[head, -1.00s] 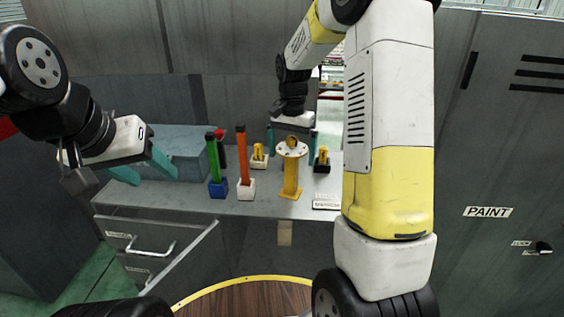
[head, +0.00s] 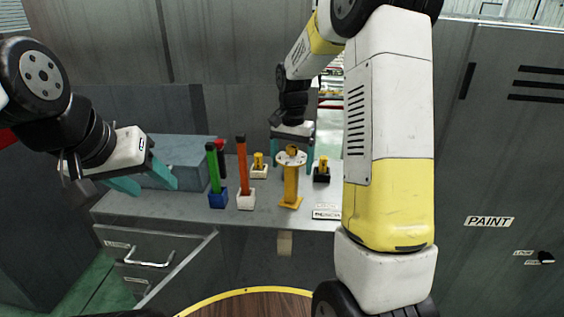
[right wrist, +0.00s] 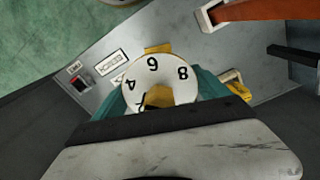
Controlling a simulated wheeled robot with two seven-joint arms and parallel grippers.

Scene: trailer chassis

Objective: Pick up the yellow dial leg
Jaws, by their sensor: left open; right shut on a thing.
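The yellow dial leg (head: 291,186) stands upright near the front of the grey worktop, with a round white dial on top. The right wrist view shows the numbered dial face (right wrist: 153,68) between the teal fingers. My right gripper (head: 292,152) comes down from above and is shut on the dial leg at its upper end. Its fingers also show in the right wrist view (right wrist: 160,90), partly hidden behind the dial. The leg's foot appears to rest on the worktop. My left gripper (head: 145,181) is open and empty at the left, in front of a blue-grey box.
A green stick (head: 214,169) in a blue base and an orange stick (head: 242,165) in a white base stand left of the leg. Small yellow pieces stand in a white base (head: 259,172) and a black base (head: 321,174). The blue-grey box (head: 185,165) is at the left.

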